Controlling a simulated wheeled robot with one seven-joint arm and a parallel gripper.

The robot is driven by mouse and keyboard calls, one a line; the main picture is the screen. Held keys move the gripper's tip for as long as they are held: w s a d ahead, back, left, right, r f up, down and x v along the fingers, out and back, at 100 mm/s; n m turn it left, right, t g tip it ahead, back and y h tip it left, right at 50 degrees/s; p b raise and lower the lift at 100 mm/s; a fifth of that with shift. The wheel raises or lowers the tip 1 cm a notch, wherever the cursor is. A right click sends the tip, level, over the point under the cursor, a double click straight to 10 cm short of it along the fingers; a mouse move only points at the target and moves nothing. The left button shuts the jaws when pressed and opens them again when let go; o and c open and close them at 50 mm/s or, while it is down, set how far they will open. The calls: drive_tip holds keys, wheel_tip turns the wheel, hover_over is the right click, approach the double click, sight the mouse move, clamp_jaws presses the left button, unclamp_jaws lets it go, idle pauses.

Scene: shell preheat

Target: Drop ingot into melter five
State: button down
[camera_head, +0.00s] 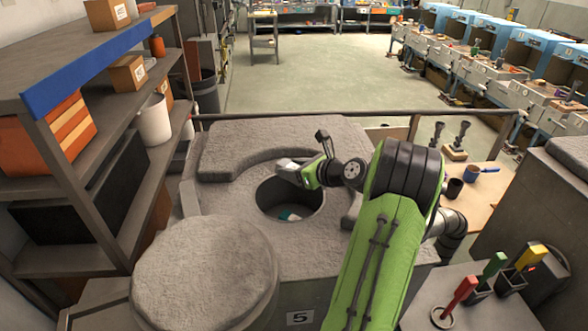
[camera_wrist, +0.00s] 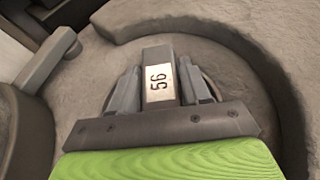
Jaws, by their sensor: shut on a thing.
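The melter (camera_head: 230,235) carries a "5" label (camera_head: 300,317) on its front and has a round open hole (camera_head: 290,200) in its top. My gripper (camera_head: 292,168) is over the far edge of the hole. In the wrist view my gripper (camera_wrist: 161,85) is shut on a grey ingot (camera_wrist: 158,55) marked "56", with a finger on each side of it. The hole is mostly hidden behind the ingot and gripper in the wrist view.
A round stone-like lid (camera_head: 203,275) sits at the melter's front left. Shelves (camera_head: 75,75) with boxes stand at left. A rail (camera_head: 300,114) runs behind the melter.

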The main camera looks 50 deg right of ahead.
drive_tip(key=shift+s+a+f, duration=0.1)
drive_tip(key=shift+s+f, duration=0.05)
drive_tip(key=shift+f, duration=0.3)
wheel_tip(320, 180, down, 5)
drive_tip(key=b, duration=0.3)
drive_tip(key=shift+r, duration=0.1)
drive_tip(key=shift+c, duration=2.2)
unclamp_jaws()
drive_tip(key=v, duration=1.5)
drive_tip(key=shift+s+r, duration=0.1)
drive_tip(key=shift+s, duration=0.3)
